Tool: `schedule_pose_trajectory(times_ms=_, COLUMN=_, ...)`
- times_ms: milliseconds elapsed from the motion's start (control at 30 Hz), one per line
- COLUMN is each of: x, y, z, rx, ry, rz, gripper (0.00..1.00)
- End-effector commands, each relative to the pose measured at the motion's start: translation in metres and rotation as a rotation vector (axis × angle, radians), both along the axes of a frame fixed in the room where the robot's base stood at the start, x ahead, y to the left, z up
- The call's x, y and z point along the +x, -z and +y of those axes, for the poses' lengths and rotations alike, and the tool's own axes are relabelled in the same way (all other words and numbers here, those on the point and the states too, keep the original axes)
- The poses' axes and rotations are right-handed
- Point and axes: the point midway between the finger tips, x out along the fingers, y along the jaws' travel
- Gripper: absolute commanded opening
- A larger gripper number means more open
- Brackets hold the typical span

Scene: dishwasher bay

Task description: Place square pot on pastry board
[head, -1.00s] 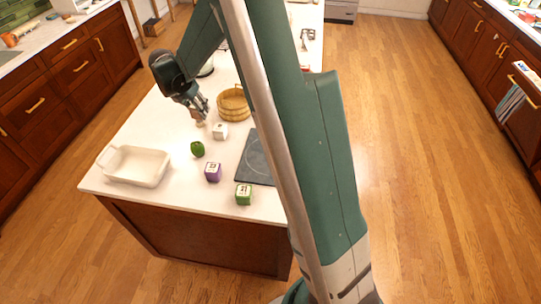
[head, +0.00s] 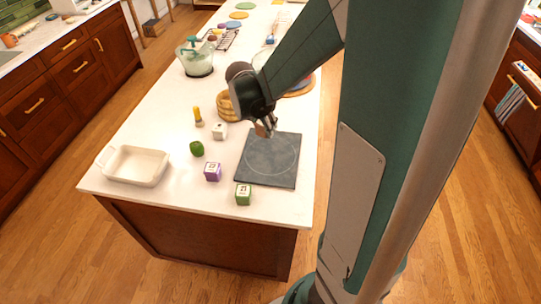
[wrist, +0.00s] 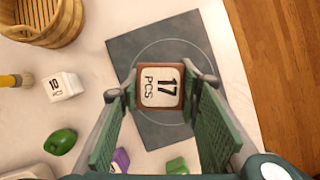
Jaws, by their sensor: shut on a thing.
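The square pot (wrist: 160,99) is a small reddish-brown block with a pale face marked "17 PCS" in the wrist view. My gripper (wrist: 162,88) is shut on it, one finger on each side. In the head view, the pot (head: 261,131) is a small brown shape below my gripper (head: 264,124), partly hidden by the fingers. The pastry board (head: 268,172) is a dark slab with a thin pale circle, flat on the counter. The pot appears above the board's far part; its height is hard to tell. The board shows behind the pot in the wrist view (wrist: 127,47).
A yellow-handled brush (head: 198,116) and white baking dish (head: 135,165) are farther left. The board's surface looks clear.

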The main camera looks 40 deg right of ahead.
Motion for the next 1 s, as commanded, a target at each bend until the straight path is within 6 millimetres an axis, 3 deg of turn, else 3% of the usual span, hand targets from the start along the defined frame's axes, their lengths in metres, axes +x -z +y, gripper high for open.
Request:
schedule_pose_trajectory(times_ms=100, x=-0.018, y=0.001, z=-0.007, rx=0.0, ry=0.015, rz=0.0, gripper=0.19)
schedule_pose_trajectory(times_ms=267, x=-0.028, y=0.002, z=-0.01, rx=0.0, ry=0.023, rz=0.0, gripper=0.19)
schedule_pose_trajectory(times_ms=733, x=-0.029, y=0.005, z=-0.01, rx=0.0, ry=0.024, rz=0.0, gripper=0.19)
schedule_pose_trajectory(times_ms=1000, x=-0.028, y=0.027, z=-0.01, rx=0.0, ry=0.024, rz=0.0, gripper=0.19)
